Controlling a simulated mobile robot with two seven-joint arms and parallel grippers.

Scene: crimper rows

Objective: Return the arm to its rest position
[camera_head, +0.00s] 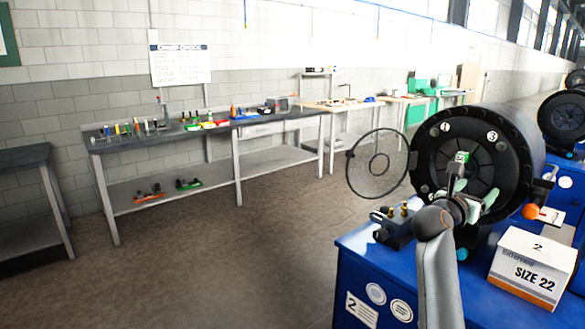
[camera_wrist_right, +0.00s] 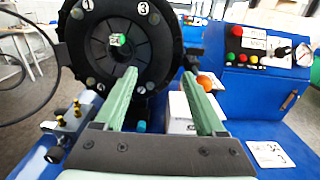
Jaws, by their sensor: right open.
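My right arm reaches up from the bottom right of the head view. My right gripper (camera_head: 474,187) is in front of the black round crimper head (camera_head: 480,130). In the right wrist view, its two green fingers (camera_wrist_right: 160,78) stand wide apart with nothing held between them. A small green and white piece (camera_wrist_right: 117,40) shows at the middle of the crimper face (camera_wrist_right: 150,62), beyond the fingertips. That piece also shows in the head view (camera_head: 462,157), just above the fingers. My left gripper is not in view.
The crimper stands on a blue cabinet (camera_head: 352,262), with a round guard (camera_head: 377,164) swung out left. Brass fittings (camera_head: 397,211), an orange ball knob (camera_head: 530,211) and a "SIZE 22" box (camera_head: 533,268) are near my arm. A workbench (camera_head: 212,131) stands far left; the floor between is clear.

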